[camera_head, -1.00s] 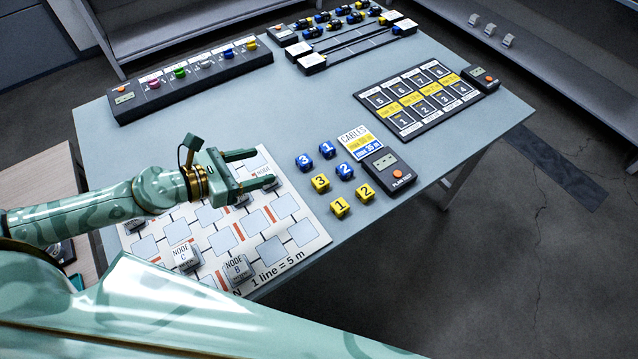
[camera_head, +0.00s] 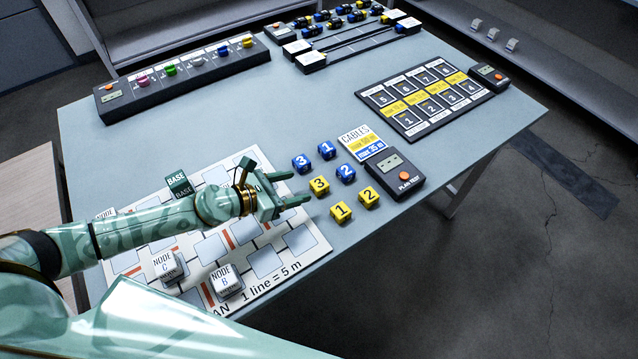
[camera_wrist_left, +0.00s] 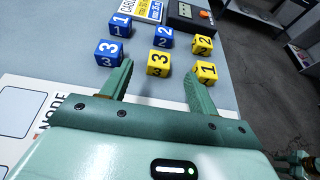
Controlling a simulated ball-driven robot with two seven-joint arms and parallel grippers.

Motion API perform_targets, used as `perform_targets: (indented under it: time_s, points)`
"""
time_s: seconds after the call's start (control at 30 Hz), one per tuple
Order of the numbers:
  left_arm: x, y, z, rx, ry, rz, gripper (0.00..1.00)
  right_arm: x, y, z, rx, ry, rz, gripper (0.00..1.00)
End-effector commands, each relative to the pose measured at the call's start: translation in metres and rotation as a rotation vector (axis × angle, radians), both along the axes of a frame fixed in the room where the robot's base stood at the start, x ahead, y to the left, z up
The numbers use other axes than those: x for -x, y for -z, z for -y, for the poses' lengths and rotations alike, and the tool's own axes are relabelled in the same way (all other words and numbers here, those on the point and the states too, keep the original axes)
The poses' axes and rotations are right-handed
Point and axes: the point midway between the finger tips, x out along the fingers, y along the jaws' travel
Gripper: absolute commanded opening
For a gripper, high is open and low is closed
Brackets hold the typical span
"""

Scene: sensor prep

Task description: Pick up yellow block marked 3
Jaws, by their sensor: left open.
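The yellow block marked 3 (camera_head: 319,186) sits on the grey table, among several blue and yellow number blocks. It also shows in the left wrist view (camera_wrist_left: 158,63), ahead of my jaws and between the lines of the two fingers. My left gripper (camera_head: 303,187) is open and empty, with its fingertips just left of the block in the head view. In the left wrist view, the left gripper (camera_wrist_left: 160,75) has its fingers spread wide. I cannot tell whether a fingertip touches the block.
Close by stand the blue 3 block (camera_head: 302,163), the yellow 1 block (camera_head: 340,212) and the yellow 2 block (camera_head: 368,197). A black plan test box (camera_head: 396,172) lies to the right. The white map board (camera_head: 290,262) lies under my left arm. The table's middle is clear.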

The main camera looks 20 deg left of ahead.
Motion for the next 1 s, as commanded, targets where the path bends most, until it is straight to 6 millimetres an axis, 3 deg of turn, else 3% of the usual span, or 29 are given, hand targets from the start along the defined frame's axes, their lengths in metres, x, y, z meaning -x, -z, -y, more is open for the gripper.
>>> perform_targets:
  time_s: [0.4,0.53,0.77,0.93,1.0]
  points:
    - [-0.033,0.033,0.028,0.0,0.001,-0.002,0.6,0.004,0.016,0.005,0.006,-0.003,-0.011,0.36]
    - [-0.043,0.036,0.036,0.0,0.0,-0.001,0.6,0.005,0.016,0.005,0.006,-0.004,-0.012,0.36]
    - [-0.045,0.036,0.037,-0.001,0.0,-0.001,0.6,0.005,0.016,0.005,0.006,-0.004,-0.011,0.36]
    - [-0.045,0.036,0.037,-0.001,0.0,-0.001,0.18,0.005,0.016,0.004,0.006,-0.004,-0.011,0.36]
    - [-0.045,0.036,0.037,-0.001,0.0,-0.001,0.12,0.005,0.016,0.004,0.006,-0.004,-0.012,0.36]
